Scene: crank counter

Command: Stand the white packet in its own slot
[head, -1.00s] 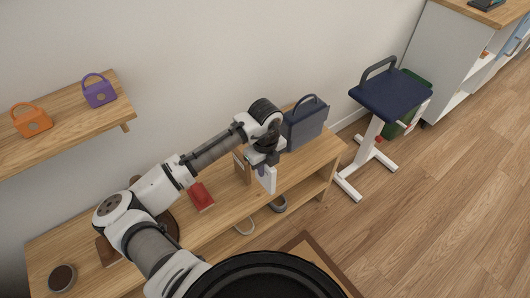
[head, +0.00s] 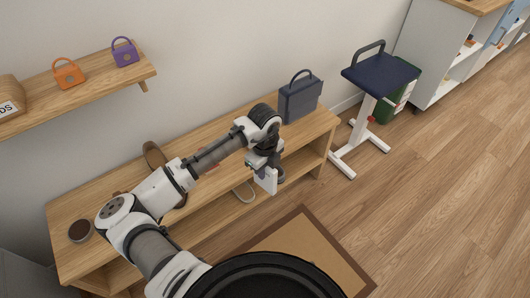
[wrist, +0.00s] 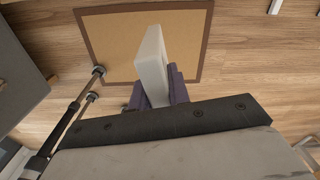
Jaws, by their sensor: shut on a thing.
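The white packet (head: 266,180) is in my gripper (head: 264,168), just beyond the front edge of the wooden bench (head: 220,122) in the head view. In the wrist view the packet (wrist: 151,65) stands out from between the dark fingers of my gripper (wrist: 164,88), with the floor and mat behind it. The jaws are shut on it. I cannot make out the packet's slot; my arm covers part of the bench top.
A grey-blue bag (head: 300,98) stands at the bench's right end. A dark-seated stool (head: 380,75) is beyond it. A brown-bordered mat (head: 318,250) lies on the floor in front. A wall shelf (head: 95,90) carries an orange bag (head: 69,75) and a purple bag (head: 125,54).

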